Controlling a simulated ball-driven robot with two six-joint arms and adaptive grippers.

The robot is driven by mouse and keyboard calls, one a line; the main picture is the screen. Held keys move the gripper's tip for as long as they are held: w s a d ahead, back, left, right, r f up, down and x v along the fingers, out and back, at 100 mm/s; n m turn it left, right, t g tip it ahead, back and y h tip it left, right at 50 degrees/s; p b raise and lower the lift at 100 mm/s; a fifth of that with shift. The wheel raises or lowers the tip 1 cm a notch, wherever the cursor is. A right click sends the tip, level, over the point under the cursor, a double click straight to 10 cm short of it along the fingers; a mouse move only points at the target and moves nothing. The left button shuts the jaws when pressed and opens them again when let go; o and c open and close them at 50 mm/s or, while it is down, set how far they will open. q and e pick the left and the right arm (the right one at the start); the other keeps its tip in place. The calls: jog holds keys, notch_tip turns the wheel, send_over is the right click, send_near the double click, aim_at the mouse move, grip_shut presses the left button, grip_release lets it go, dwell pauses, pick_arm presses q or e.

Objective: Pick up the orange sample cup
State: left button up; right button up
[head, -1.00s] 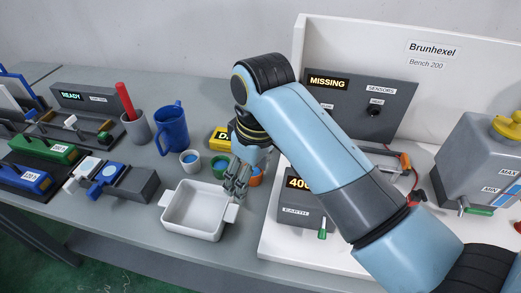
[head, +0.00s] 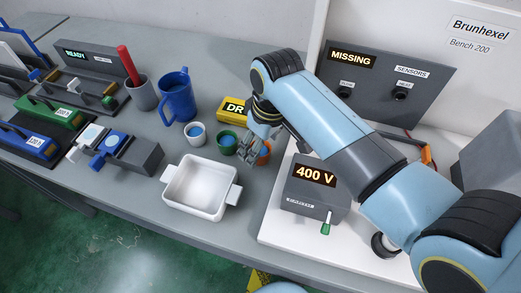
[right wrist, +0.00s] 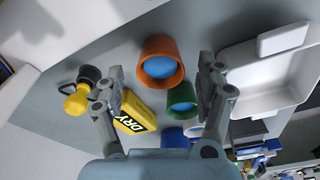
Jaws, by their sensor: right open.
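The orange sample cup (head: 265,156) stands on the bench, partly hidden behind my right gripper (head: 252,152) in the head view. In the right wrist view the orange cup (right wrist: 160,68) shows blue contents and appears between the two spread fingertips of my right gripper (right wrist: 160,68). The jaws are open and empty, with gaps on both sides of the cup in that picture. I cannot tell whether the fingertips are level with the cup. My left gripper is not in view.
A green cup (head: 227,143) stands close to the orange one, with a white-blue cup (head: 196,134) farther left. A white tray (head: 182,204) lies in front. A yellow DRY block (head: 231,109) is behind. The 400 V box (head: 312,190) stands to the right.

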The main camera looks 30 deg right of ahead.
jog(key=shift+w+f, duration=0.2)
jog(key=shift+f, duration=0.9)
jog(key=c, duration=1.3)
